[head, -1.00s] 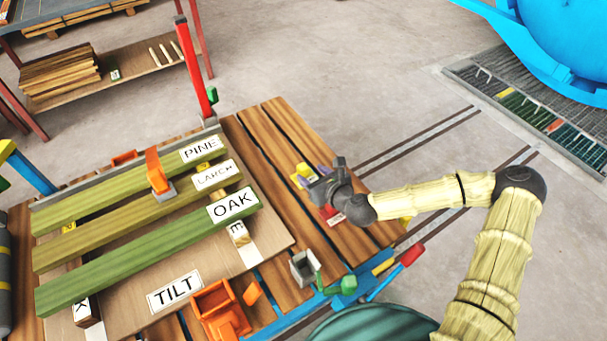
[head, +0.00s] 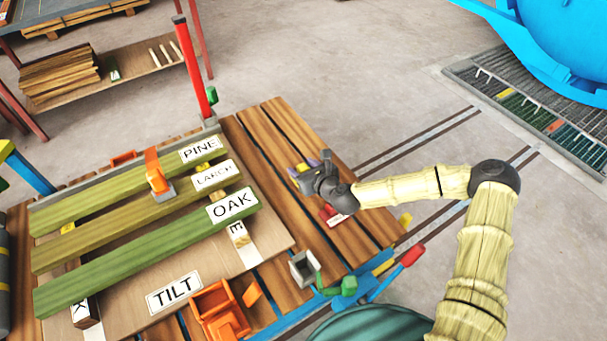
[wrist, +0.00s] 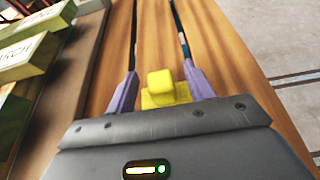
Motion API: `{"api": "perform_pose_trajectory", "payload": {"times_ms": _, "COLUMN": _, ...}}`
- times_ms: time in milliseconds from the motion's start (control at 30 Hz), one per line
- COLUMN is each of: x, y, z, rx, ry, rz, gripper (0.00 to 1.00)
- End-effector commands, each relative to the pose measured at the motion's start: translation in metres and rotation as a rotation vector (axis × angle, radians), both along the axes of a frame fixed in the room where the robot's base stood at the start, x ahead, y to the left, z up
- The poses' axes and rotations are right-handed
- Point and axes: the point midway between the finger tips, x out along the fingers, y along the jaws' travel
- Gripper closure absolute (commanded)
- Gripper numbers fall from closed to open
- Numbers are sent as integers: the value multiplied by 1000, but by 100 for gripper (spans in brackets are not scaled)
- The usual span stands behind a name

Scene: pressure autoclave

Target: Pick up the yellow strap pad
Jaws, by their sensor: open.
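The yellow strap pad (wrist: 168,90) lies on the wooden slatted table top. In the wrist view it has a flat base with a raised block on it. My gripper (wrist: 157,90) is open, with one purple finger on each side of the pad. The near part of the pad is hidden by the gripper body. I cannot tell whether the fingers touch it. In the head view my gripper (head: 308,172) covers most of the pad, and only a bit of yellow shows.
Green boards labelled PINE, LARCH and OAK (head: 233,205) lie left of my gripper on a tilted board. A red pad (head: 331,214) lies in front of it. An orange clamp (head: 157,172) and a grey open box (head: 304,268) stand nearby. Table slats right of the gripper are bare.

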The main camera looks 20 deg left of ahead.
Motion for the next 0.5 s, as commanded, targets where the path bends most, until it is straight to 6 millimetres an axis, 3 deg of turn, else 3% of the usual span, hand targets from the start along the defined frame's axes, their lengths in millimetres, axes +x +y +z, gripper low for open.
{"api": "perform_pose_trajectory", "payload": {"times_ms": 167, "x": 0, "y": 0, "z": 0, "rx": 0, "ry": 0, "rz": 0, "gripper": 47}}
{"api": "perform_pose_trajectory", "payload": {"times_ms": 400, "x": 0, "y": 0, "z": 0, "rx": 0, "ry": 0, "rz": 0, "gripper": 92}}
{"api": "perform_pose_trajectory", "payload": {"times_ms": 500, "x": 0, "y": 0, "z": 0, "rx": 0, "ry": 0, "rz": 0, "gripper": 96}}
